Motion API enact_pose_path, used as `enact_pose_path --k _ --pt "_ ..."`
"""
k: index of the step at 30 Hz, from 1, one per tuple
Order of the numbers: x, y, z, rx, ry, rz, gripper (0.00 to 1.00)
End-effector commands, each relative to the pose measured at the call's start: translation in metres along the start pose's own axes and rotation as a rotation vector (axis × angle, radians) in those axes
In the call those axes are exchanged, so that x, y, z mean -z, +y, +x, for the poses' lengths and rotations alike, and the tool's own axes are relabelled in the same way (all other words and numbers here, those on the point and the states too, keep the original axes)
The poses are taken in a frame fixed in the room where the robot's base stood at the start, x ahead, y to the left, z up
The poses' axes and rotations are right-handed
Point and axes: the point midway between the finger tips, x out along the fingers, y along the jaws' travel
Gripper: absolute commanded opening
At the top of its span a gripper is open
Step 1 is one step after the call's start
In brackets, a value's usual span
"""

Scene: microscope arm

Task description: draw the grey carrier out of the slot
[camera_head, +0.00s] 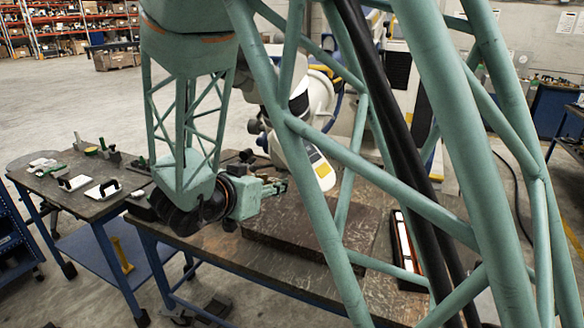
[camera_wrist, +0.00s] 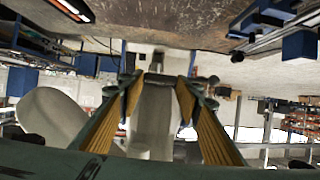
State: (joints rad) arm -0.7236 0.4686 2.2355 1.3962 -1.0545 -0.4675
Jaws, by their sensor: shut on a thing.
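My gripper (camera_wrist: 158,82) shows in the wrist view with its two yellow-padded fingers reaching inward from both sides. Between the fingertips is a small dark grey piece, the grey carrier (camera_wrist: 160,77), and the fingers are closed on it. In the head view my gripper (camera_head: 279,187) points right, above the bench and beside the white microscope (camera_head: 310,160). The carrier is too small to make out in the head view. The slot cannot be made out, so I cannot tell how far the carrier sits in it.
A dark stone slab (camera_head: 300,232) lies on the bench under the microscope. An open case with a white strip (camera_head: 405,240) lies to its right. A side table (camera_head: 60,205) at left holds white plates and small parts. My green lattice arm covers much of the head view.

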Motion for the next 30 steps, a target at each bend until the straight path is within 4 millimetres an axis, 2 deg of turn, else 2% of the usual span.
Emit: enact_pose_path --k 30 --pt "-0.009 0.0 -0.023 0.001 0.0 -0.001 0.21"
